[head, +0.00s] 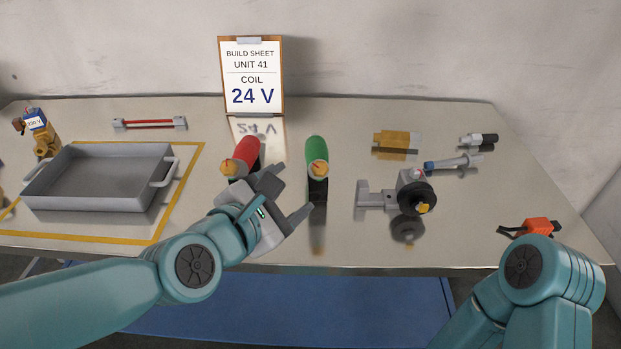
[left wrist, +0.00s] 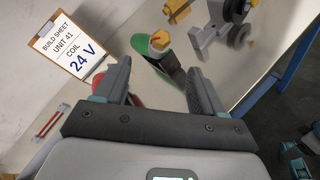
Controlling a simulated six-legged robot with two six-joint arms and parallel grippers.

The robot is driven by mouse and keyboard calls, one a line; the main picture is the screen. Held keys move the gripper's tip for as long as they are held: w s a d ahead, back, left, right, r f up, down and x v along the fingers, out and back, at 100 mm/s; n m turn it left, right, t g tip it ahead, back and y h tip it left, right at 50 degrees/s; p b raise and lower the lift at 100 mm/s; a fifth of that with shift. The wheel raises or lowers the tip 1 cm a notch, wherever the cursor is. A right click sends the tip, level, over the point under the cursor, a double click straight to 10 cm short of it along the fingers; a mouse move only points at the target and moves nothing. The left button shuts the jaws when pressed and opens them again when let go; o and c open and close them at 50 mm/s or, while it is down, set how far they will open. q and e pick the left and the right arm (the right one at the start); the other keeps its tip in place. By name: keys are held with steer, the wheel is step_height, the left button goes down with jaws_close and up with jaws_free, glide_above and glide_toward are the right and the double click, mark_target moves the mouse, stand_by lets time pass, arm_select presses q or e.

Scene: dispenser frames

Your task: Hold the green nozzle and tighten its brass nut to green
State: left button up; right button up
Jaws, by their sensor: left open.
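The green nozzle (head: 317,149) stands near the middle of the bench, on a dark block. Its brass nut (head: 318,170) faces me, with a small red mark on it. The nozzle (left wrist: 140,44) and nut (left wrist: 160,41) also show in the left wrist view, ahead of the jaws. My left gripper (head: 294,190) is open and empty. It is just left of and in front of the green nozzle, apart from it. In the left wrist view both fingers (left wrist: 157,68) are spread, with the nozzle beyond their tips. My right gripper is out of view; only that arm shows.
A red nozzle (head: 246,151) with a brass nut stands close left, partly behind my left gripper. A grey tray (head: 100,204) is at left. A grey fixture with a black wheel (head: 417,198) is at right. The build sheet (head: 252,76) stands behind, reading COIL 24 V.

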mark_target(324, 167)
arm_select(q)
steer(key=x, duration=1.4)
steer(key=shift+w+f, duration=0.15)
steer(key=shift+f, duration=0.1)
steer(key=shift+a, duration=0.1)
jaws_close()
